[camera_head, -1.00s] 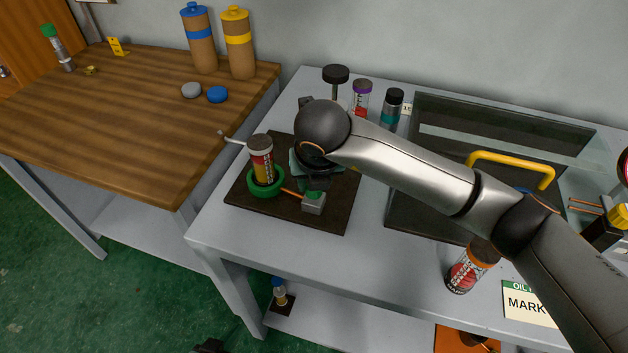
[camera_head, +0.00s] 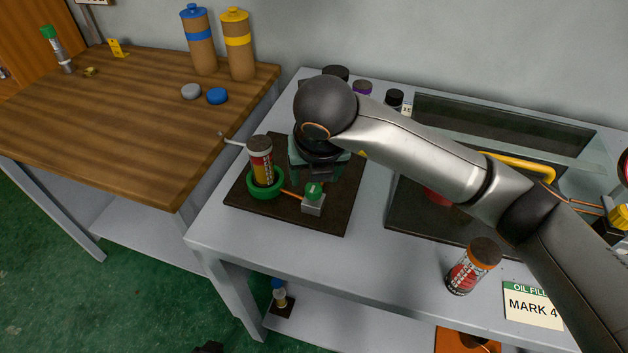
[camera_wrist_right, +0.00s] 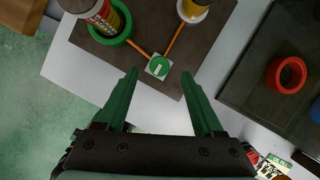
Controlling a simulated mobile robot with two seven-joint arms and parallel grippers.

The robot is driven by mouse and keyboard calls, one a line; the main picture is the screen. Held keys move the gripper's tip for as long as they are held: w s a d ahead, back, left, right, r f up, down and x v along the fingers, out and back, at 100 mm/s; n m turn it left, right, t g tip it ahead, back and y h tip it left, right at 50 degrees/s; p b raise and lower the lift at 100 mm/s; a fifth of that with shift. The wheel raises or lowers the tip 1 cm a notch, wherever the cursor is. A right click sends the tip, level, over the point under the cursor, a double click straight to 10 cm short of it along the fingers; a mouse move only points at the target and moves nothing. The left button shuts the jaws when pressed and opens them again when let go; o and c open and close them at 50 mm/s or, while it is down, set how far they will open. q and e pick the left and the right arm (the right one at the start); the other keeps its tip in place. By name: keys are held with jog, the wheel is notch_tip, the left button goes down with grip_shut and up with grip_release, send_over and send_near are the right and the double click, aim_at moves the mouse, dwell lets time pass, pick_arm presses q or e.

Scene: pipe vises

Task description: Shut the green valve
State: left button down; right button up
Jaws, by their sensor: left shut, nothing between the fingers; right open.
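The green valve (camera_head: 313,191) is a green knob with a pale bar on a small grey block, on a dark brown board (camera_head: 330,222). Orange pipes meet at the block. In the right wrist view the valve (camera_wrist_right: 158,67) lies ahead of and between the fingertips of my right gripper (camera_wrist_right: 159,74), which is open and empty, with green fingers apart from the knob. In the head view my right wrist hides most of that gripper, just behind the valve. My left gripper (camera_head: 208,347) shows only as a dark piece at the bottom edge, shut and away from the valve.
A red-yellow can (camera_head: 260,158) stands in a green ring (camera_head: 266,189) beside the valve. A dark tray (camera_head: 400,222) lies right of the board. The wooden table (camera_head: 120,125) stands left.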

jog(key=v, duration=0.8)
jog(key=shift+s, duration=0.1)
